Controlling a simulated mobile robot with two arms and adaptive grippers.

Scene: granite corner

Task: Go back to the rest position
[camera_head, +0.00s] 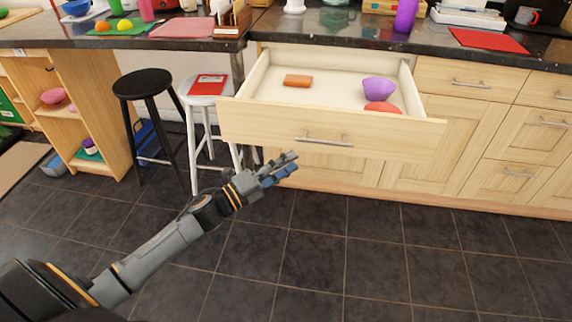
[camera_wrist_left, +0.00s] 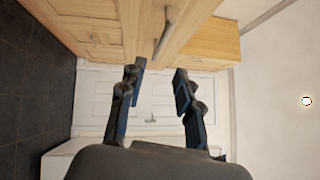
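My left gripper (camera_head: 283,169) is in front of and below the open drawer (camera_head: 330,125), apart from its handle (camera_head: 323,141). In the left wrist view my left gripper (camera_wrist_left: 158,82) has its two fingers apart with nothing between them. The drawer handle (camera_wrist_left: 164,32) shows beyond the fingertips in that view. My left arm reaches in from the lower left of the head view. My right gripper is in neither view.
The drawer holds an orange-brown block (camera_head: 298,80), a purple bowl (camera_head: 378,90) and a red item (camera_head: 382,107). A black stool (camera_head: 143,84) and a white stool (camera_head: 200,100) stand left of it. The dark tiled floor (camera_head: 330,250) in front is clear.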

